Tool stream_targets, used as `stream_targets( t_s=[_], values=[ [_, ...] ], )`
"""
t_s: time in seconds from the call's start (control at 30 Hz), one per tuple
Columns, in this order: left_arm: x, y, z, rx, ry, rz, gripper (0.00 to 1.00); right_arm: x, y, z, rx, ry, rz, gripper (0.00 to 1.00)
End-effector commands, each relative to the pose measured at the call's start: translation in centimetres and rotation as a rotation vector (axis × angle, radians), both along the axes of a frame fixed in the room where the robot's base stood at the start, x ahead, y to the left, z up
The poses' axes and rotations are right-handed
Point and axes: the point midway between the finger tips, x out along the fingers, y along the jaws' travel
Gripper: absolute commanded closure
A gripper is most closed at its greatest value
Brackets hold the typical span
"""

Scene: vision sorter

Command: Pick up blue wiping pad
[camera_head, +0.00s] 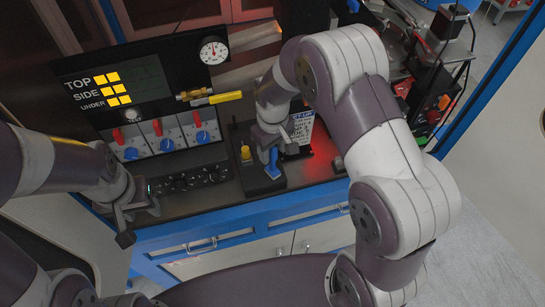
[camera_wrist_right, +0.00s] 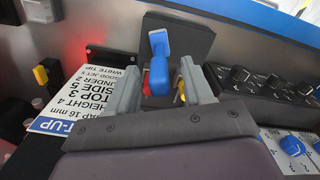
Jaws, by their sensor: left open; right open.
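The blue wiping pad (camera_head: 273,164) stands upright over a black base at the front of the bench. In the right wrist view the blue pad (camera_wrist_right: 159,76) shows between the two grey fingers of my right gripper (camera_wrist_right: 160,68), with gaps visible on both sides. My right gripper (camera_head: 270,150) is open around or just above the pad; the exact height is hard to tell. Its arm hides part of the bench in the head view. My left gripper (camera_head: 138,222) is open and empty at the bench's front left edge.
A row of black knobs (camera_head: 190,179) lies left of the pad. A printed set-up card (camera_wrist_right: 88,98) is beside my right gripper.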

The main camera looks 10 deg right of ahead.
Motion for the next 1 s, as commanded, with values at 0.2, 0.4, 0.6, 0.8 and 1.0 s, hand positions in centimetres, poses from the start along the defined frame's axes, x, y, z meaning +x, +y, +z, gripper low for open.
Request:
stream_targets(
  t_s=[0.2, 0.4, 0.6, 0.8, 1.0],
  values=[
    [0.0, 0.0, 0.3, 0.0, 0.001, 0.0, 0.54, 0.0, 0.0, -1.3, 0.0, -0.003, 0.0, 0.49],
    [0.0, 0.0, 0.3, 0.0, 0.001, 0.0, 0.54, 0.0, 0.0, -1.2, 0.0, -0.002, 0.0, 0.81],
    [0.0, 0.0, 0.3, 0.0, 0.001, 0.0, 0.54, 0.0, 0.0, -1.2, 0.0, -0.003, 0.0, 1.0],
    [0.0, 0.0, 0.1, 0.0, 0.001, 0.0, 0.54, 0.1, 0.0, -1.0, 0.001, -0.004, 0.0, 1.0],
    [0.0, 0.0, -1.1, 0.0, 0.001, 0.0, 0.54, 0.1, 0.0, 0.9, 0.001, -0.007, 0.0, 1.0]
  ],
)
